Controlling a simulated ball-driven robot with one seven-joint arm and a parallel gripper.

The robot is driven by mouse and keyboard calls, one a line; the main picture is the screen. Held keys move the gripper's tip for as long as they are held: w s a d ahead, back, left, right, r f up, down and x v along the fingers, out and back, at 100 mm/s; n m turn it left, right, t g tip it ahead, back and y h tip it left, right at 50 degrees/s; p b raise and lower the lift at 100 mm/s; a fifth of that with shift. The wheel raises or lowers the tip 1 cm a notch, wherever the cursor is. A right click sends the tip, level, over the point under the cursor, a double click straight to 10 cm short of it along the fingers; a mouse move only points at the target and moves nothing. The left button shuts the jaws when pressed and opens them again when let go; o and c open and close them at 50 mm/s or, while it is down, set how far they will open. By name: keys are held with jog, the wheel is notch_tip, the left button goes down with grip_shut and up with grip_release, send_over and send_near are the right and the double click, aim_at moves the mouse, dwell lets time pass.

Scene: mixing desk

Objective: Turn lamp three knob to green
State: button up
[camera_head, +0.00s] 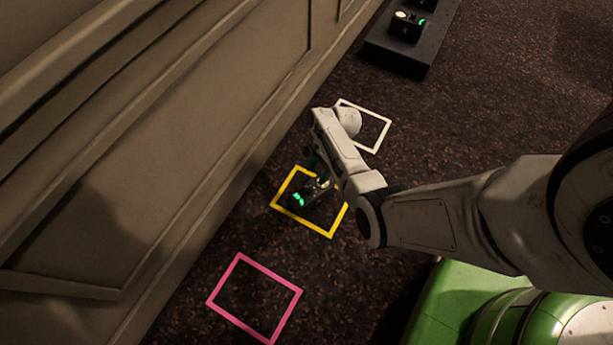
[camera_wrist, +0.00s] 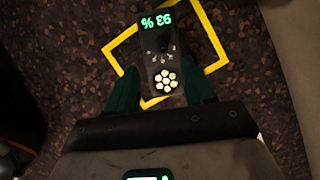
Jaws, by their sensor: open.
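A small dark device (camera_wrist: 160,62) lies inside a yellow square outline on the floor. In the wrist view its display reads 93 % in green, upside down, above a dark knob area (camera_wrist: 163,48) with small marks and a cluster of pale lit round lamps (camera_wrist: 165,80). I cannot read a lamp number on it. In the head view the device (camera_head: 305,198) is partly hidden by my arm. My gripper (camera_wrist: 160,76) is open, with one dark green finger on each side of the device's lower part. I cannot tell whether the fingers touch it.
The yellow outline (camera_head: 282,190) lies between a pink outline (camera_head: 224,276) and a white outline (camera_head: 384,134). A panelled wall (camera_head: 120,180) runs along the left. A dark platform (camera_head: 395,55) at the top bears a similar device (camera_head: 407,25). The brown floor is otherwise mostly clear.

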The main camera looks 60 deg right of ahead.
aim_at(310, 188)
jog(key=b+x, duration=0.4)
jog(key=x, duration=0.4)
jog(key=shift+s, duration=0.1)
jog(key=shift+c, duration=0.5)
grip_shut()
